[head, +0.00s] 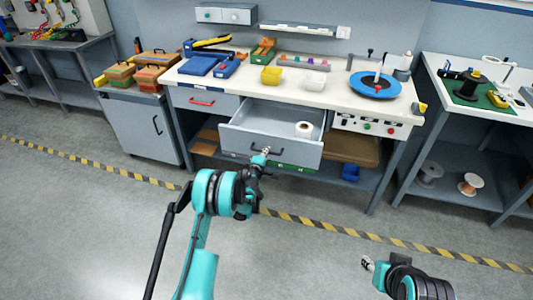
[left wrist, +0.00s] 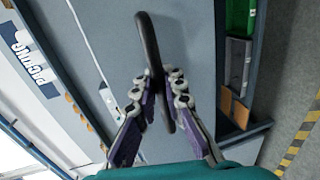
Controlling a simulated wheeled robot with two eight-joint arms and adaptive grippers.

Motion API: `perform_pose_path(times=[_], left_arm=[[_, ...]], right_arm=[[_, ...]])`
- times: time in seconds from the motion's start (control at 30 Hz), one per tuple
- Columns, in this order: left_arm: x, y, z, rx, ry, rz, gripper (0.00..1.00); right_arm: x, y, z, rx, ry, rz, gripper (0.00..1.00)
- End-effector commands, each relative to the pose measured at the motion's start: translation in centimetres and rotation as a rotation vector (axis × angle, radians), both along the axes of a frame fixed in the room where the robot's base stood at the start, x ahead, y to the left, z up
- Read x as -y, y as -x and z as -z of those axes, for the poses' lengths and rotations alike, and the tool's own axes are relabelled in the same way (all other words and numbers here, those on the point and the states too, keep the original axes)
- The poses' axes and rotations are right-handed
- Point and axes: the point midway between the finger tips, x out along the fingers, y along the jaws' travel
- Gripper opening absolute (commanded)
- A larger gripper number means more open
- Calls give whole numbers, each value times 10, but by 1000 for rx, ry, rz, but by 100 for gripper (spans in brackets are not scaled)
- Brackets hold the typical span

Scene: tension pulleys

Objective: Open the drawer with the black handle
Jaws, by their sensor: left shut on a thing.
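The drawer (head: 262,139) with the black handle is pulled out from under the workbench, and its inside shows. Its black handle (head: 240,152) is on the drawer front, partly hidden by my left gripper in the head view. In the left wrist view the handle (left wrist: 150,45) runs between the fingers. My left gripper (head: 262,157) is shut on the black handle; its fingers also show in the left wrist view (left wrist: 162,95). A white roll (head: 304,129) lies inside the drawer. My right gripper (head: 368,264) is low at the right, away from the bench; its jaws are too small to judge.
A drawer with a red handle (head: 202,102) is closed to the left. The workbench top (head: 225,88) carries blue trays, bins and a blue disc (head: 376,85). A grey cabinet (head: 147,128) stands left. Open floor with a striped line (head: 330,227) lies in front.

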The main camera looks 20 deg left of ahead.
Motion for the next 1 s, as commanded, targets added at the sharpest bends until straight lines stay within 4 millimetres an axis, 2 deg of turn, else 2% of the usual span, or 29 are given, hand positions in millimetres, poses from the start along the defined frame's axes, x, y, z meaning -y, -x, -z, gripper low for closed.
perform_pose_path(times=[0.13,0.17,0.2,0.23,0.5,0.63,0.77,1.0], left_arm=[[-1,0,0,1,0,-1,0],[-1,0,0,1,0,-1,17],[0,0,0,1,0,-1,28],[0,0,0,1,0,-1,32],[0,0,0,0,0,-1,32],[-1,8,-1,0,0,-1,32],[-1,30,-7,0,0,-1,32],[-4,82,-17,0,0,-2,32]], right_arm=[[0,0,0,0,0,0,40],[0,0,0,0,0,0,40],[0,0,0,0,0,0,40],[0,0,0,0,0,0,40],[0,0,0,0,0,0,40],[0,0,0,0,0,0,40],[0,0,0,0,0,0,40],[0,0,0,0,0,0,40]])
